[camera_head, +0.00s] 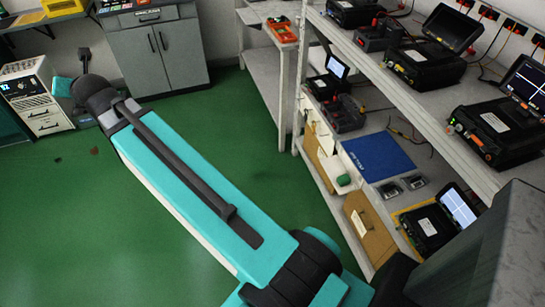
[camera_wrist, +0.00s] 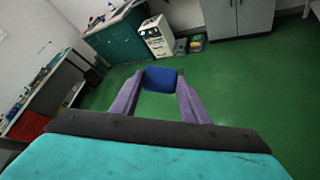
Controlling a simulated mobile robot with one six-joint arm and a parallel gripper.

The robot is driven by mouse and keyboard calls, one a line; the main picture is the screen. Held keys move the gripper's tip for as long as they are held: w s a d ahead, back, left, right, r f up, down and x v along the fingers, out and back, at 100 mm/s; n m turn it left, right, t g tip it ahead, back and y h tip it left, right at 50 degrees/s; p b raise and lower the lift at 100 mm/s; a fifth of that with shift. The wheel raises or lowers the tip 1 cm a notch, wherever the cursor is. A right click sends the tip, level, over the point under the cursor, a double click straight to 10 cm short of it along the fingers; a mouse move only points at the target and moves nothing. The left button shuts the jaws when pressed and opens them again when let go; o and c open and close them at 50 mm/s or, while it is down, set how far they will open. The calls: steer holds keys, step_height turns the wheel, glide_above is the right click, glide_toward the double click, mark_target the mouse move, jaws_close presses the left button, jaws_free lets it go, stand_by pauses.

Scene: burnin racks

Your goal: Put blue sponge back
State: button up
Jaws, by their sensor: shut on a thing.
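The blue sponge (camera_wrist: 160,78) is held between the two purple fingers of my gripper (camera_wrist: 158,84) in the wrist view. The fingers are shut on its sides, and it hangs in the air above the green floor. In the head view my teal arm reaches toward the upper left. The gripper and the sponge cannot be made out clearly there.
Metal racks (camera_head: 305,90) with black test units (camera_head: 425,60) stand at the right. A blue mat (camera_head: 378,156) lies on the lower shelf. Grey cabinets (camera_head: 158,55) and a white drawer unit (camera_head: 32,98) stand at the back. The green floor (camera_head: 215,130) is open.

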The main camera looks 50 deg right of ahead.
steer(key=shift+a, duration=0.2)
steer(key=shift+a, duration=0.65)
steer(key=s+d+f+m+g+h+b, duration=0.1)
steer(key=s+d+f+m+g+h, duration=0.15)
steer(key=s+d+f, duration=0.6)
steer(key=s+d+f+m+g+h+b, duration=0.1)
steer(key=s+d+f+m+g+h, duration=0.15)
steer(key=d+f, duration=0.95)
steer(key=s+d+f+m+g+h+b, duration=0.1)
steer(key=s+d+f+m+g+b, duration=0.15)
steer(key=s+d+f, duration=0.85)
steer(key=s+d+f+m+g+y, duration=0.1)
steer(key=s+d+f+m+g, duration=0.1)
steer(key=s+d, duration=0.4)
steer(key=s+d+f+m+g+b, duration=0.1)
steer(key=s+d+f+m+g, duration=0.2)
steer(key=s, duration=1.1)
steer(key=s+d+f+m+g+y+b, duration=0.1)
steer(key=s+d+f+m+g, duration=0.2)
steer(key=s+d+f, duration=0.6)
steer(key=shift+s+d+f+m+y, duration=0.15)
steer(key=shift+s+d+m+y, duration=0.15)
steer(key=shift+s+m, duration=0.6)
steer(key=shift+s+d+f+n+g+b, duration=0.25)
steer(key=shift+d+n+b, duration=0.1)
steer(key=shift+b, duration=0.7)
